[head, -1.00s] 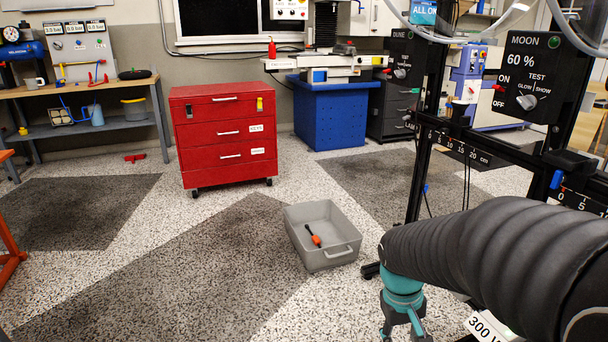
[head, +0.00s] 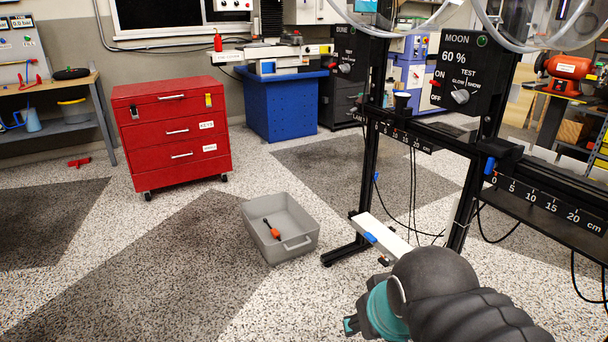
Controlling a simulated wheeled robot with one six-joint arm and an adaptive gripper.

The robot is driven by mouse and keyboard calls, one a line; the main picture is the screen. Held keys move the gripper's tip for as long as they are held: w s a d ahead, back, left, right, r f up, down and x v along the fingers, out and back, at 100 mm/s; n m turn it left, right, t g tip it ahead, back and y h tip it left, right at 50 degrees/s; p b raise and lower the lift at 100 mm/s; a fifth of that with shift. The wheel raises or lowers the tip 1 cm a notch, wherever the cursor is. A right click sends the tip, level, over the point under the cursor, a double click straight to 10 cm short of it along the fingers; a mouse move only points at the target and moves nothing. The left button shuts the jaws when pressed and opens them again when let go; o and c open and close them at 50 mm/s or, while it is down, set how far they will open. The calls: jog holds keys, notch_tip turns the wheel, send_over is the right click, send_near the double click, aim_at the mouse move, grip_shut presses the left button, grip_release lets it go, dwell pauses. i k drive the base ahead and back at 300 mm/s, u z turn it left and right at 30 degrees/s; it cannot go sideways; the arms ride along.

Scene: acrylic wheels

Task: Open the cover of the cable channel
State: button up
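A long white bar with a blue piece on it (head: 381,238) lies low at the foot of the black rack, just beyond my arm; it may be the cable channel, but I cannot tell for sure. No cover can be made out separately. My gripper (head: 352,326) is at the bottom of the head view, nearer to me and left of the bar's near end. Only a small dark and teal part of it shows beside the teal wrist. My black sleeved arm hides the rest, so its fingers cannot be judged.
The black rack (head: 462,195) carries a MOON control box (head: 468,75), rulers and hanging black cables. A grey bin (head: 295,250) with an orange-handled tool (head: 271,230) stands on the floor left of it. A red drawer cabinet (head: 172,135) is farther back. The left foreground floor is clear.

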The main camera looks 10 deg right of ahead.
aim_at(386, 240)
jog(key=z, duration=0.4)
jog(key=k, duration=1.05)
jog(key=u, duration=0.15)
jog(key=i, duration=0.6)
jog(key=u, duration=0.25)
